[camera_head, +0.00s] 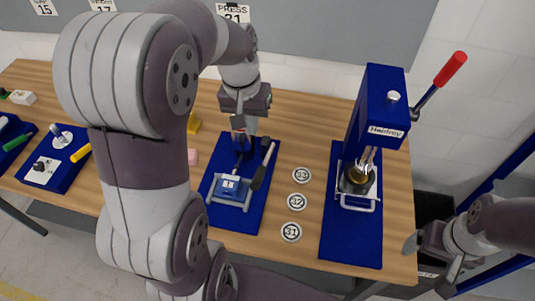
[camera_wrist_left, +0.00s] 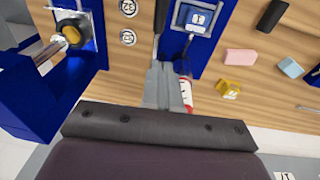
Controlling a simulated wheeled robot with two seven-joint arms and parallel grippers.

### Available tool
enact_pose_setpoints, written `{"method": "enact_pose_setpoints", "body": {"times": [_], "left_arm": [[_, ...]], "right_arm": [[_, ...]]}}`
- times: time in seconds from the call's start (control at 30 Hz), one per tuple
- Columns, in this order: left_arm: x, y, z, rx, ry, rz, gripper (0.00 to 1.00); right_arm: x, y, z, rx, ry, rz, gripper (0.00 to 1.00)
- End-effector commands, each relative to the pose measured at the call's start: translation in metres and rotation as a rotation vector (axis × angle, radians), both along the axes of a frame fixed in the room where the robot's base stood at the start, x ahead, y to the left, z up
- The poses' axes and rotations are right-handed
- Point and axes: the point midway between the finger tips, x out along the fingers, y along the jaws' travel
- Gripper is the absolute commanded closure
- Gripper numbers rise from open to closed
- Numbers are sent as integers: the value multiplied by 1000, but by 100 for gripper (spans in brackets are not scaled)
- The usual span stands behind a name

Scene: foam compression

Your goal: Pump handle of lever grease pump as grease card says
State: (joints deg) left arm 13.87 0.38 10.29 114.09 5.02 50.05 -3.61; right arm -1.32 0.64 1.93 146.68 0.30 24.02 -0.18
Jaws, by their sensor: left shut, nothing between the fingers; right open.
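What looks like the lever grease pump (camera_head: 230,187) stands on the middle blue board, a low blue-and-grey device with a black handle (camera_head: 262,166) beside it. The left wrist view shows part of the pump (camera_wrist_left: 196,17) and the dark handle (camera_wrist_left: 160,14) at the top. My left gripper (camera_wrist_left: 164,88) is shut and empty, pointing at the near end of the handle and beside a blue, white and red cylinder (camera_wrist_left: 185,88). I cannot tell whether it touches either. My right gripper (camera_head: 428,262) is open at the right, off the table. I cannot make out which wall card is the grease card.
A blue press (camera_head: 377,110) with a red-knobbed lever (camera_head: 450,69) stands on the right board. Numbered discs (camera_head: 297,202) lie between the boards. Wall cards (camera_head: 232,13) hang behind; one reads PRESS 21. A blue tray (camera_head: 58,160) is at left. Yellow and pink blocks (camera_head: 193,156) lie nearby.

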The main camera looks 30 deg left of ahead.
Motion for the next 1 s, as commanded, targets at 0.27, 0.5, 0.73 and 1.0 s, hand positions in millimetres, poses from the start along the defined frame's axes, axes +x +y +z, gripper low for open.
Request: {"method": "enact_pose_setpoints", "body": {"times": [0.27,0.5,0.73,1.0], "left_arm": [[1,-1,-10,-1,3,0,100],[5,-3,-57,-2,6,2,100],[7,-6,-103,-1,5,0,100],[-5,-15,-131,1,1,0,100]], "right_arm": [[0,0,4,0,0,0,11],[0,0,17,0,-1,0,11],[0,0,29,0,-1,0,11],[0,0,35,0,-1,0,11]]}}
